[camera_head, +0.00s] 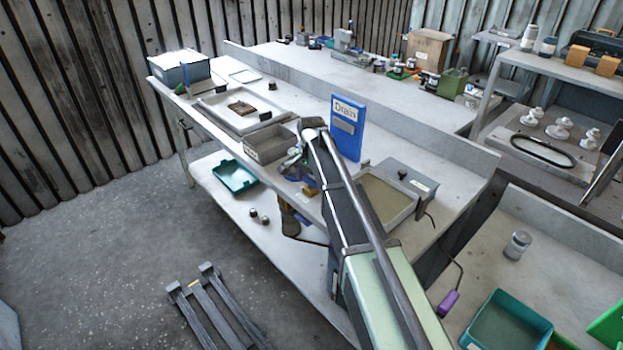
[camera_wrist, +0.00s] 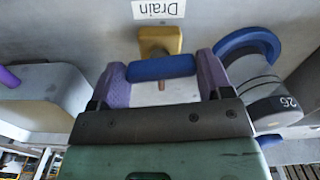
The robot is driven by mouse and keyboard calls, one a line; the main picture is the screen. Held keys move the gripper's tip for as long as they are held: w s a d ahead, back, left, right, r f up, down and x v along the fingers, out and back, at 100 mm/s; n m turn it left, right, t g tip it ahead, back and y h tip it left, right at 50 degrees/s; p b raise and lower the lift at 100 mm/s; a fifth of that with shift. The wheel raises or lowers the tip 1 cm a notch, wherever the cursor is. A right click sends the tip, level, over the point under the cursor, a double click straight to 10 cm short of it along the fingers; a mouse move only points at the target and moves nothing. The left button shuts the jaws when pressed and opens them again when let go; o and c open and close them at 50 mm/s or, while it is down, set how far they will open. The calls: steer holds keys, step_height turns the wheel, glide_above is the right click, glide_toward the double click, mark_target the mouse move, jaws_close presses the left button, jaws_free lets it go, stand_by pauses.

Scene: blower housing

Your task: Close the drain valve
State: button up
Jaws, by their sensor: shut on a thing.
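The drain valve shows in the wrist view as a brass-yellow body (camera_wrist: 160,42) with a blue handle (camera_wrist: 161,67) in front of it. A white "Drain" label (camera_wrist: 158,10) is upside down above it. My gripper (camera_wrist: 163,72) has its two purple fingers at the two ends of the blue handle, shut on it. The handle lies crosswise in the picture. The valve's inner position cannot be seen. In the head view my arm hides most of the gripper and valve; a small yellow part (camera_head: 309,191) shows beside the arm at the bench's front edge.
In the wrist view a grey cylinder marked 26 with a blue curved part (camera_wrist: 250,42) stands close on the right, and a grey block (camera_wrist: 42,95) on the left. In the head view a blue "Drain" board (camera_head: 347,125) stands behind my arm; a grey bin (camera_head: 268,146) is left.

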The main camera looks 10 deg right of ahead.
mark_target(311, 179)
steer(key=shift+m, duration=0.8)
steer(key=o, duration=0.9)
step_height(311, 179, up, 11)
steer(key=p, duration=1.1)
steer(key=shift+f, duration=0.1)
